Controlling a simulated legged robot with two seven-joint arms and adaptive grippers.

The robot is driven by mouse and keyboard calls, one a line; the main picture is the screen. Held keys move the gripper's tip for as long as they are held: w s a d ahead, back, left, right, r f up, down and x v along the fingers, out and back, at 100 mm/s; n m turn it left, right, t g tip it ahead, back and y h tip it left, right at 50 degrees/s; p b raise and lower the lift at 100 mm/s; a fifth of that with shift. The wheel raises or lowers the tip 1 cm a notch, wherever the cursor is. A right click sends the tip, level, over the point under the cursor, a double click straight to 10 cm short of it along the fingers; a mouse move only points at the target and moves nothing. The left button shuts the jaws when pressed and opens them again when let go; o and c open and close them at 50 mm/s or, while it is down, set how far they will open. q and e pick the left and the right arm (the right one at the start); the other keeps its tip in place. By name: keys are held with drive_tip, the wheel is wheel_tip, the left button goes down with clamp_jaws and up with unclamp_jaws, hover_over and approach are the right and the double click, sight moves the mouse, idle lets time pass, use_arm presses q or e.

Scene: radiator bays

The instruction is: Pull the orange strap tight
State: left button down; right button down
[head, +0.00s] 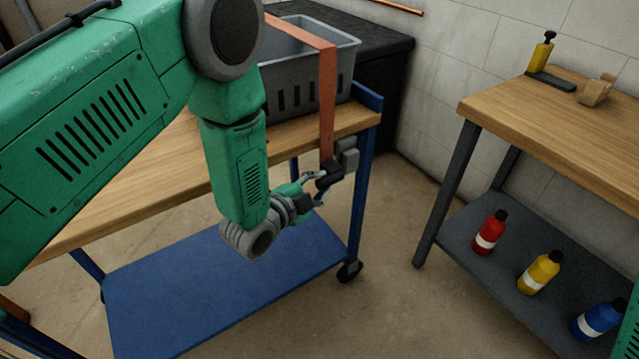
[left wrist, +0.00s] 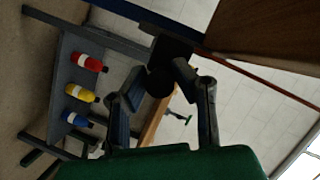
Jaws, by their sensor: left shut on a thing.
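The orange strap (head: 327,95) runs over the grey crate (head: 345,75) on the wooden-topped cart and hangs down past the front edge. Its lower end meets a black handle piece (head: 329,172) beside a grey block (head: 348,155) near the cart's leg. My left gripper (head: 319,186) is at that black piece, shut on it. In the left wrist view a dark rounded knob (left wrist: 160,80) sits between the fingers. The fingers partly hide the grip. My right gripper is in neither view.
The cart has a blue lower shelf (head: 220,290), empty where visible. Floor shows between the two.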

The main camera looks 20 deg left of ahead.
use_arm(q)
wheel_tip(320, 180, down, 4)
drive_tip(key=shift+s+f+b, duration=0.15)
drive_tip(key=shift+f+b, duration=0.05)
drive_tip(key=shift+b, duration=0.9)
drive_tip(key=c, duration=1.6)
unclamp_jaws()
drive_tip(key=shift+f, duration=0.1)
drive_tip(key=shift+o, duration=1.4)
drive_tip(key=shift+a, duration=0.1)
